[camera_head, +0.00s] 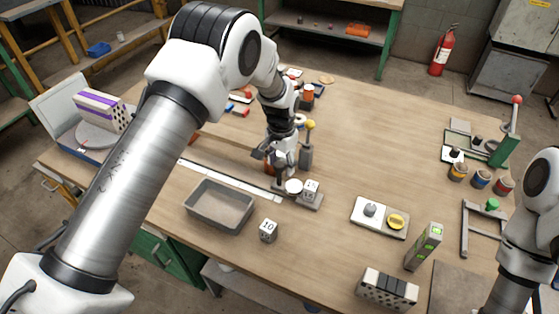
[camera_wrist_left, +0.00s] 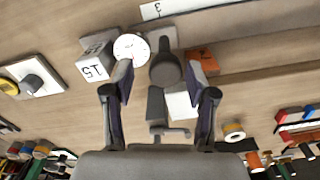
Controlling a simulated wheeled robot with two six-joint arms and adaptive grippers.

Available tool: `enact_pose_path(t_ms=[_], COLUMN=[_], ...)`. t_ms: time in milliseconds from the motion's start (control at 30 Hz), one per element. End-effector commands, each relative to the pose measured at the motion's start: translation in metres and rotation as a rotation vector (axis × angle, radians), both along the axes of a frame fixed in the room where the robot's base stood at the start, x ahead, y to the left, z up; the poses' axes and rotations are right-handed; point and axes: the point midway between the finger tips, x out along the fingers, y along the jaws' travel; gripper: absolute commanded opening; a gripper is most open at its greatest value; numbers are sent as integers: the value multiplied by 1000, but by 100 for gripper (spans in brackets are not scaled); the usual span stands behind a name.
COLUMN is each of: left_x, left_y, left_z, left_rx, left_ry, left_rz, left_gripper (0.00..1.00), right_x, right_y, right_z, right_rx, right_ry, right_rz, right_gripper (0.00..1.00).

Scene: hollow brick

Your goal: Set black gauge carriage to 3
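A dark rounded knob (camera_wrist_left: 166,68), which looks like the black gauge carriage, stands between the fingers of my left gripper (camera_wrist_left: 160,78) in the wrist view. The fingers are apart, with gaps beside the knob.
A white numbered cube (camera_head: 311,188) stands close to the gripper, and a cube marked 10 (camera_head: 268,230) nearer the front. A grey tray (camera_head: 220,207) lies in front of the rail. An orange block (camera_wrist_left: 203,60) is close to one finger.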

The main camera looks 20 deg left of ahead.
Motion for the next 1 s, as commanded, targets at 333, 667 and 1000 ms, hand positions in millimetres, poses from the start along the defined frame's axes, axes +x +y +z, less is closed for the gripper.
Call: enact_pose_path(t_ms=[333, 667, 1000], left_x=[3, 4, 3], left_y=[1, -2, -3], left_z=[10, 86, 122], left_rx=[0, 1, 2], left_ry=[-8, -8, -2], left_rz=[0, -2, -2], left_gripper=[59, 59, 59], right_x=[0, 0, 0], right_y=[0, 0, 0], right_z=[1, 0, 0], right_rx=[0, 0, 0], right_ry=[0, 0, 0], right_rz=[0, 0, 0], right_gripper=[40, 40, 40])
